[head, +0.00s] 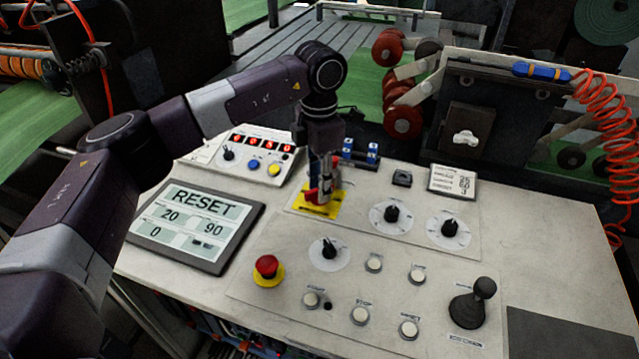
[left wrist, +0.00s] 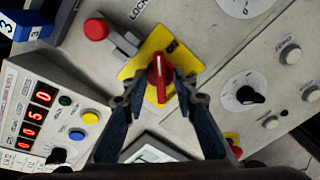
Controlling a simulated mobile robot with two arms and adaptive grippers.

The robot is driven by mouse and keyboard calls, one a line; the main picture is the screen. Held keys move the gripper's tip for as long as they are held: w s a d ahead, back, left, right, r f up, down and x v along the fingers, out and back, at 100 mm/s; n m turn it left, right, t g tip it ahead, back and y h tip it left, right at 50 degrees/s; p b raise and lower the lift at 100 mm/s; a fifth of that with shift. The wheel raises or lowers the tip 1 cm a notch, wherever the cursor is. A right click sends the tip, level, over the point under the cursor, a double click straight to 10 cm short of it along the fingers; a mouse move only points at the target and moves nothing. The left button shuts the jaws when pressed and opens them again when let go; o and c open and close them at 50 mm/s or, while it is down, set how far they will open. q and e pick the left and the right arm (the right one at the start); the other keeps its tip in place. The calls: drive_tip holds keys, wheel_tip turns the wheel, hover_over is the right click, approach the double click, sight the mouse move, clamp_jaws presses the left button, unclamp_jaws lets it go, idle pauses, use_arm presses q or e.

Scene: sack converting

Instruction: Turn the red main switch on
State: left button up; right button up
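The red main switch (left wrist: 158,72) has a red handle on a yellow plate (left wrist: 133,64). In the left wrist view the handle points along the picture's height, towards the gap between my fingers. In the head view part of the red handle (head: 311,195) shows at the left of my fingers, above the yellow plate (head: 321,211). My left gripper (left wrist: 158,88) is open, with one finger on each side of the handle and small gaps visible. In the head view my left gripper (head: 325,188) points down over the switch and hides part of it. My right gripper is not in view.
A red knob-like part (left wrist: 95,29) on a grey bracket sits beside the plate. A red emergency button (head: 267,267), black dials (head: 391,214), a screen (head: 195,222) and a digit display box (head: 262,143) surround the switch. A black joystick (head: 475,303) stands at the right.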

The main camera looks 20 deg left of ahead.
use_arm(q)
wheel_tip(320, 180, up, 12)
idle(0.4)
